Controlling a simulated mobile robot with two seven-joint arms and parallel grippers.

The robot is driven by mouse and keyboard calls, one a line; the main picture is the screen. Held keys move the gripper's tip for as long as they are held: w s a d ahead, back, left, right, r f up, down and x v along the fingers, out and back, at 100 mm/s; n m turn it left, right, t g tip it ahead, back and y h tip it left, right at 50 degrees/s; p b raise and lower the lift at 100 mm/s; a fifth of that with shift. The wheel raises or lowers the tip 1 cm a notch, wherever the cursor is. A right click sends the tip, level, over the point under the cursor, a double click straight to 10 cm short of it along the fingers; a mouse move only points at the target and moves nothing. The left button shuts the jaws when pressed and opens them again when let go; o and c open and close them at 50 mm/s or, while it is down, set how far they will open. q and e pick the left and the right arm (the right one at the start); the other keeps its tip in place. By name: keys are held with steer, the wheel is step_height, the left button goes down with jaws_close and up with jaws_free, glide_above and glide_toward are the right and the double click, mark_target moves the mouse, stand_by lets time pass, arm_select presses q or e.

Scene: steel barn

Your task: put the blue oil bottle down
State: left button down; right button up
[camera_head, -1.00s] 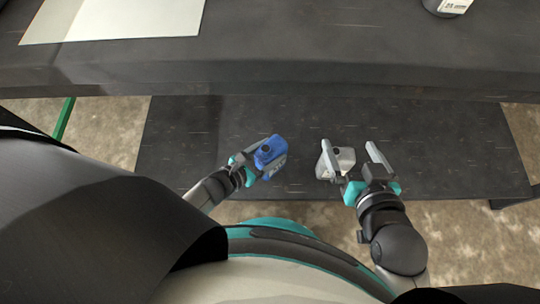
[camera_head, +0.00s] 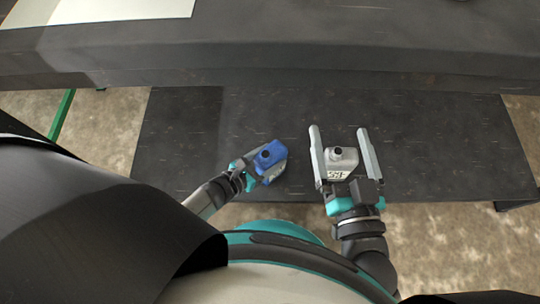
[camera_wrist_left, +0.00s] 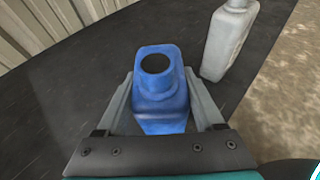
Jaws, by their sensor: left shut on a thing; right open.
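The blue oil bottle (camera_head: 271,157) is between the fingers of my left gripper (camera_head: 262,168), over the lower dark shelf. The white bottle also shows in the left wrist view (camera_wrist_left: 228,42), apart from the blue one.
The lower dark shelf (camera_head: 430,140) has free room right of the white bottle and left of the blue one. A thick upper tabletop (camera_head: 300,45) overhangs behind, with a pale sheet (camera_head: 110,10) on it. A green bar (camera_head: 62,115) stands at the left.

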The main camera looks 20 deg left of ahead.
arm_select(q)
steer(key=shift+w, duration=0.1)
jaws_free()
steer(key=shift+f, duration=0.15)
